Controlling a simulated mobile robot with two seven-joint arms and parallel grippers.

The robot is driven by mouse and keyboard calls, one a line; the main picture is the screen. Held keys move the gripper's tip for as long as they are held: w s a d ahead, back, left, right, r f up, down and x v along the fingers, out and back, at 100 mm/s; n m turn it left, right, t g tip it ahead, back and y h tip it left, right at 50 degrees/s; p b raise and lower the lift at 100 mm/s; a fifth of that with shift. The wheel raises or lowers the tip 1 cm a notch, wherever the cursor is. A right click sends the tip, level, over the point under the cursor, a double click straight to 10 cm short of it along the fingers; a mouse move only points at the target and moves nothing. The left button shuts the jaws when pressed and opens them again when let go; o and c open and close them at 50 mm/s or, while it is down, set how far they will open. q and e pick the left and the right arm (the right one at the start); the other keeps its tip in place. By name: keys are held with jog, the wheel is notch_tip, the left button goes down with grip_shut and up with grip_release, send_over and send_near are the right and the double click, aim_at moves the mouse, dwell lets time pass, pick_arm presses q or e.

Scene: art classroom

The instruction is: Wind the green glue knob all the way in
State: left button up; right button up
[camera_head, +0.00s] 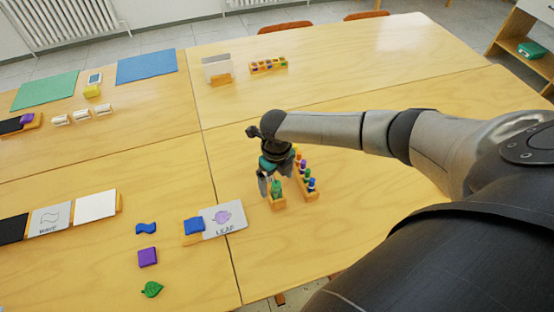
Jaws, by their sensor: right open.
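A green glue stick with its knob (276,188) stands upright in a small wooden holder (278,204) on the front right table. My right gripper (272,181) points down over it, its fingers open on either side of the green piece. I cannot tell whether the fingers touch it. The gripper body hides the top of the green piece and part of the holder. My left gripper is not in view.
A wooden rack (313,195) with several coloured glue sticks stands close to the right of the holder. The table right of the rack is clear.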

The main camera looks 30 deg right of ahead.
jog(key=shift+r+m+p, duration=0.1)
jog(key=shift+m+p, duration=0.45)
jog(key=shift+m, duration=0.55)
jog(key=m+p, duration=0.1)
jog(key=m, duration=0.2)
jog(key=m+p, duration=0.2)
jog(key=m, duration=0.2)
jog(key=shift+m, duration=1.1)
jog(key=shift+c, duration=0.2)
jog(key=c, duration=1.4)
